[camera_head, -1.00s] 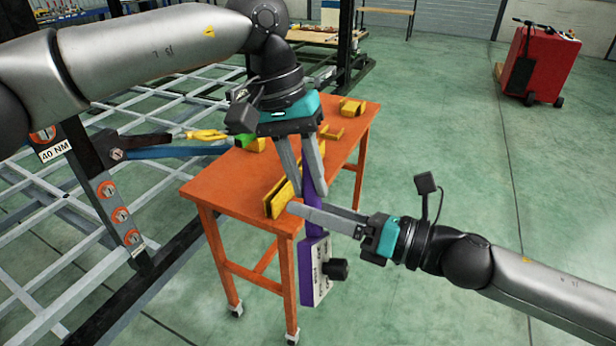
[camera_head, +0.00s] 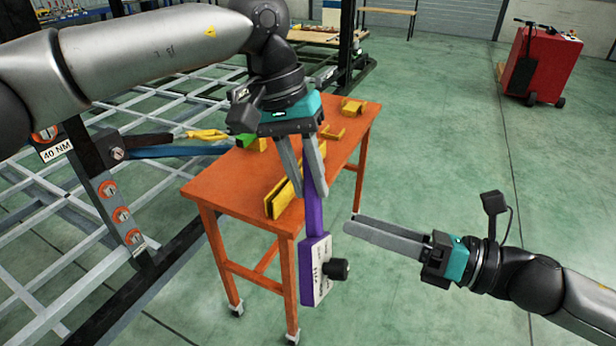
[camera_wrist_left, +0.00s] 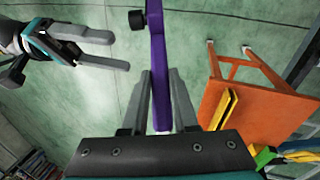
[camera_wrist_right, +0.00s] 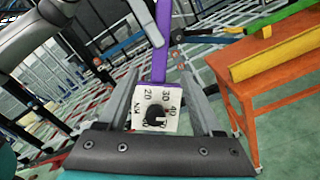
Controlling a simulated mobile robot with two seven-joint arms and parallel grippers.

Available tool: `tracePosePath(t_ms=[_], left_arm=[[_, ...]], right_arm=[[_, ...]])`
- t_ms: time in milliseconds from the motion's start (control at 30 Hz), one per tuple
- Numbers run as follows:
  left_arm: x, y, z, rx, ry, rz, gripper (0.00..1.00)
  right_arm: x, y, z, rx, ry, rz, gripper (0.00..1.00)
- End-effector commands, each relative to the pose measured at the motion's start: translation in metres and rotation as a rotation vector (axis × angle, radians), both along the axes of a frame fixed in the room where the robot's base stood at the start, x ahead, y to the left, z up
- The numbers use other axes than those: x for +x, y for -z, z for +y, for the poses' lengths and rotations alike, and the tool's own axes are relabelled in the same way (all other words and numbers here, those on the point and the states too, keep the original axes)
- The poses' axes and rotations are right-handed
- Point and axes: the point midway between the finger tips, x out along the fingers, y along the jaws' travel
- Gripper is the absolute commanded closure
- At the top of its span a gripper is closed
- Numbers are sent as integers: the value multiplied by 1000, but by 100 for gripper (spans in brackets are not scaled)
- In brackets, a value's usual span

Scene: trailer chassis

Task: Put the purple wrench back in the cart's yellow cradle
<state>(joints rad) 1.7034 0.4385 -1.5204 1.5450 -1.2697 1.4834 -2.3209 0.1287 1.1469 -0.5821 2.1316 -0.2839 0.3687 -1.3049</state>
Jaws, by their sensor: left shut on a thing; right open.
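The purple wrench (camera_head: 315,222) hangs roughly upright from my left gripper (camera_head: 304,188), which is shut on its shaft. Its boxy lower end carries a pale dial plate and a black knob, and hangs in front of the orange cart's near right corner. The shaft also shows in the left wrist view (camera_wrist_left: 158,60), and the dial plate in the right wrist view (camera_wrist_right: 158,110). The cart's yellow cradle (camera_head: 281,197), a long channel, lies on the cart top, just left of the wrench. My right gripper (camera_head: 350,227) is open and empty, right of the wrench and apart from it.
The orange cart (camera_head: 225,190) also bears smaller yellow brackets (camera_head: 352,106) and a green item (camera_head: 246,141). The grey chassis frame (camera_head: 80,260) and a panel marked 40 NM (camera_head: 105,190) stand at left. A red cabinet (camera_head: 540,65) is far right. Floor between is clear.

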Motion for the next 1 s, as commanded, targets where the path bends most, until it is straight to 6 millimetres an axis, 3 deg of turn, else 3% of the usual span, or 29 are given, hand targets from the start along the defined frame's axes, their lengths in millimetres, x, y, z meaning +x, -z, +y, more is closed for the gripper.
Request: tracePosePath(t_ms=[300,667,867,1000], left_arm=[[0,-2,0,-3,-1,-2,100],[0,-2,0,-3,-1,-2,100],[0,-2,0,-3,-1,-2,100],[0,-2,0,-3,-1,-2,100]], right_arm=[[-12,1,-23,-2,1,3,33],[-17,0,-35,0,0,2,33],[5,18,-53,48,98,92,33],[36,56,-87,142,268,256,33]])
